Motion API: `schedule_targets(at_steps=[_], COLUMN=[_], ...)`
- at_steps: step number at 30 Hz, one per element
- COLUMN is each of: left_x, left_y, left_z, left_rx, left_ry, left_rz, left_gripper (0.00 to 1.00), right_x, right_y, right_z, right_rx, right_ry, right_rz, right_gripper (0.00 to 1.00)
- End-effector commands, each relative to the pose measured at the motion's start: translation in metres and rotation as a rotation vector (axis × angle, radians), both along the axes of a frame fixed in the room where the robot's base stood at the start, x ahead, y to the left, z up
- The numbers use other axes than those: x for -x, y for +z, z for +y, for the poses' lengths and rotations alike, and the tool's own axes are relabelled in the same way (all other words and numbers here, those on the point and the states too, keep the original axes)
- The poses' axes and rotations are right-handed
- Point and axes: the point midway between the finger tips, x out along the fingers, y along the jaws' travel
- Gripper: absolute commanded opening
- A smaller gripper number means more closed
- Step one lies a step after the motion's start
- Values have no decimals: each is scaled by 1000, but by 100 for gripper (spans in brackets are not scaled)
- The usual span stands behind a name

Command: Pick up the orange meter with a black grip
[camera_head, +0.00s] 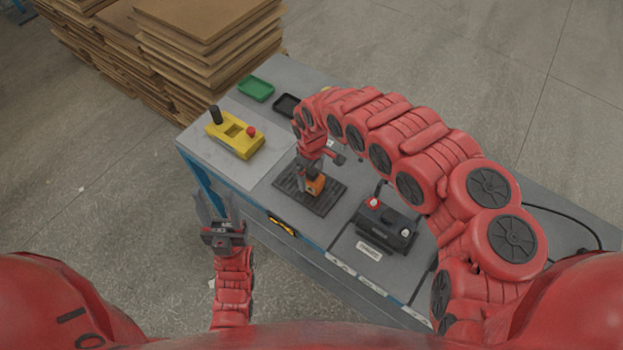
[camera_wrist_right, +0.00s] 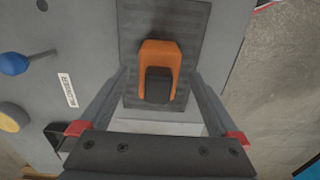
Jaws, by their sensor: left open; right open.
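The orange meter with a black grip (camera_head: 316,184) stands on a dark ribbed mat (camera_head: 329,205) on the grey bench. In the right wrist view the orange meter (camera_wrist_right: 160,56) lies between and just beyond the two fingers of my right gripper (camera_wrist_right: 162,88), its black grip facing the camera. My right gripper (camera_head: 308,172) is open and close to the meter in the head view; whether it touches it I cannot tell. My left gripper (camera_head: 216,208) is open and empty, off the bench's near-left edge and away from the meter.
A yellow device (camera_head: 233,139) with a red knob stands at the bench's left. Green (camera_head: 256,88) and black trays (camera_head: 287,104) lie behind. A black battery (camera_head: 386,226) stands right of the mat. A yellow-black tool (camera_head: 282,225) lies at the front edge. Stacked boards (camera_head: 205,45) stand behind.

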Motion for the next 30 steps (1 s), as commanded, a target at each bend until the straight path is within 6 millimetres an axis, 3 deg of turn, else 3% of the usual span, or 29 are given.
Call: schedule_targets(at_steps=[9, 21, 30], left_x=[0, 0, 0], left_y=[13, 13, 13], left_z=[0, 0, 0], left_rx=[0, 0, 0], left_ry=[0, 0, 0], left_rz=[0, 0, 0], left_gripper=[50, 50, 50], right_x=[-1, -3, -2], right_y=[-32, -41, -41], right_z=[2, 0, 0], right_rx=[-2, 2, 2], right_ry=[0, -1, -1], right_rz=[4, 0, 0], right_gripper=[98, 98, 45])
